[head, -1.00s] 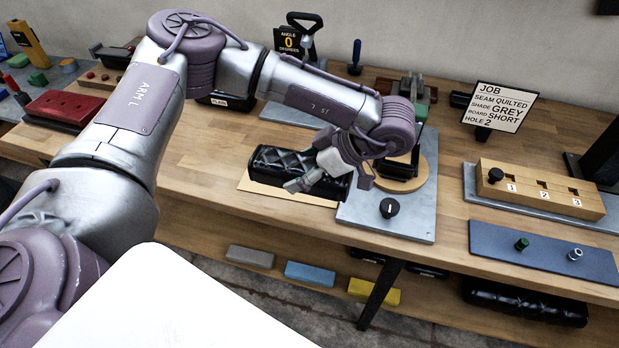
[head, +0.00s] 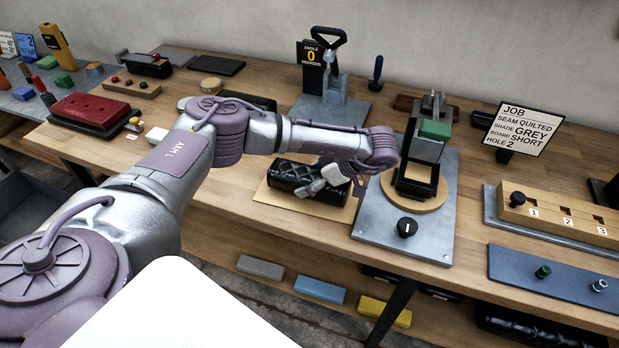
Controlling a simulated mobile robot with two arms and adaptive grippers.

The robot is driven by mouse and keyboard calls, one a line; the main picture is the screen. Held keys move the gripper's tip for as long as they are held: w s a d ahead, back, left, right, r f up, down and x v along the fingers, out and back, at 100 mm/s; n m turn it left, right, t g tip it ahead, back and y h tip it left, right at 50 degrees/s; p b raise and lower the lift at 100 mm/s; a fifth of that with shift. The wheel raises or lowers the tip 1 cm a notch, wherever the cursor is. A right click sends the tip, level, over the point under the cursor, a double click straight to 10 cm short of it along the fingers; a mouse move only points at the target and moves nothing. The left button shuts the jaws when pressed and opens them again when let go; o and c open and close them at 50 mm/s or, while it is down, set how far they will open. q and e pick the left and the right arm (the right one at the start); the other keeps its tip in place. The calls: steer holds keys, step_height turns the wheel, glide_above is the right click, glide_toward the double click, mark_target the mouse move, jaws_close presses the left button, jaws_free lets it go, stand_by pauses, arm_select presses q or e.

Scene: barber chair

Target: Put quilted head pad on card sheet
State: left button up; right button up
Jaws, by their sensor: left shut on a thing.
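The quilted head pad (head: 286,176) is a black roll with a quilted surface. It is over the tan card sheet (head: 318,208) on the bench, with the card's edges showing around it. I cannot tell whether the pad touches the card. My left gripper (head: 331,180) is shut on the pad near its right end and partly covers it. My right gripper is not in view.
Right of the card is a grey metal plate (head: 372,226) with a black knob (head: 407,228) and a clamp stand on a round wooden disc. The job sign (head: 524,128) and a wooden block with numbered holes (head: 560,217) stand farther right.

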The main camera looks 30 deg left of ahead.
arm_select(q)
steer(key=o, duration=1.3)
steer(key=shift+o, duration=0.8)
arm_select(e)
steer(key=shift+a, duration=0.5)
arm_select(q)
steer(key=shift+d+r, duration=0.1)
steer(key=shift+w+d+r, duration=0.1)
steer(key=shift+d+r, duration=0.1)
steer(key=shift+d, duration=0.05)
steer(key=v, duration=1.1)
steer(key=shift+r+b, duration=0.15)
steer(key=shift+b, duration=0.25)
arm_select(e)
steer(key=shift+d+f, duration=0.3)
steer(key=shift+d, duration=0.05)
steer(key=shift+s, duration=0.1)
